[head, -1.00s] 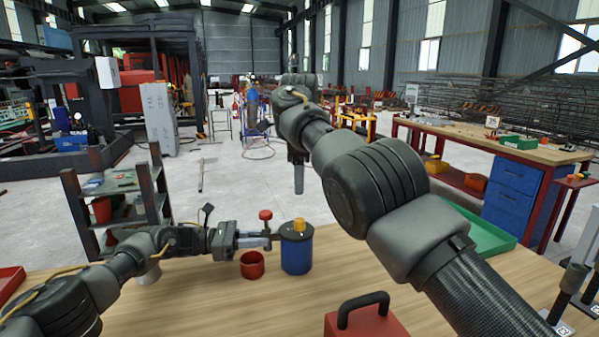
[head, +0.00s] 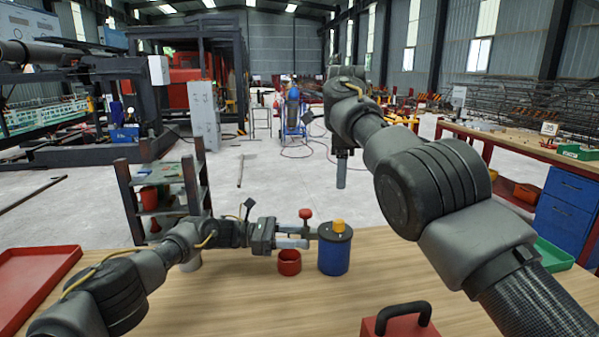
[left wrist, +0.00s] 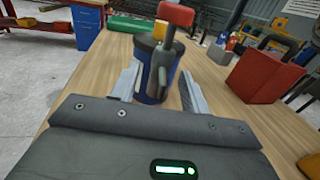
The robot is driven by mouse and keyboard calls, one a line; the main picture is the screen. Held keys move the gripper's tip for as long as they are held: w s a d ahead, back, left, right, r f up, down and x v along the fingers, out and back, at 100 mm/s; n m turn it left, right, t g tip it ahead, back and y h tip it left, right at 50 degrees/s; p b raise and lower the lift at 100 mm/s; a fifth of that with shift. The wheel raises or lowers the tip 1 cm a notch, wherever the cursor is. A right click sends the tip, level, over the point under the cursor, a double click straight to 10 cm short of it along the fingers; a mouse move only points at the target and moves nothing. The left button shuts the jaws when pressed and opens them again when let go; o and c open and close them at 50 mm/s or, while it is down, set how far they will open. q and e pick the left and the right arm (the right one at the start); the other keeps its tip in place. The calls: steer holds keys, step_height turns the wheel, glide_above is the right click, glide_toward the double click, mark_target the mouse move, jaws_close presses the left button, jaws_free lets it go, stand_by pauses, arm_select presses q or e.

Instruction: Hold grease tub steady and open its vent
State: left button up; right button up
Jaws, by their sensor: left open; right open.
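The grease tub (head: 334,255), a blue cylinder with a dark lid and a yellow cap (head: 338,226), stands upright on the wooden table. My left gripper (head: 308,238) is open, level with its upper part and close at its left. In the left wrist view the tub (left wrist: 152,88) shows beyond and between the two spread fingers (left wrist: 160,90). Contact cannot be told. A red-topped piece (head: 305,213) on a stem rises behind the left fingers; in the left wrist view it (left wrist: 175,14) partly hides the tub. My right gripper (head: 341,182) hangs downward, open and empty, beyond the table.
A small red cup (head: 289,264) stands just left of the tub, below my left gripper. A red box with a black handle (head: 397,324) is at the front. A red tray (head: 35,280) lies at left and a green tray (head: 553,254) at right.

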arm_select(q)
steer(key=a, duration=1.2)
steer(key=shift+w, duration=0.35)
steer(key=shift+r, duration=0.1)
